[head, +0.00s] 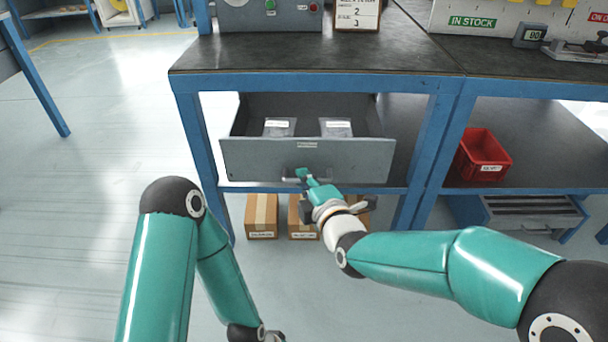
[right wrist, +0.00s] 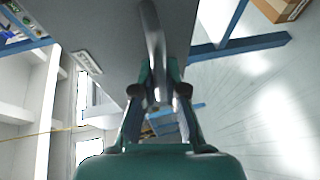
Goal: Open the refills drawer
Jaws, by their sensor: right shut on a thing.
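The grey refills drawer (head: 260,158) under the bench is pulled out, and its inside shows. Two labelled clear packets, a left one (head: 279,127) and a right one (head: 337,128), lie in it. My right gripper (head: 304,175) is shut on the bar handle (head: 290,180) at the middle of the drawer front. In the right wrist view the handle (right wrist: 152,40) runs between the two fingers (right wrist: 158,92). The small label on the front is too small to read. My left arm hangs at the lower left; its gripper is cut off at the bottom edge.
Cardboard boxes (head: 261,216) stand on the floor below the drawer. A red bin (head: 484,156) sits on the right shelf. Blue bench legs (head: 197,150) flank the drawer. The floor at left is clear.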

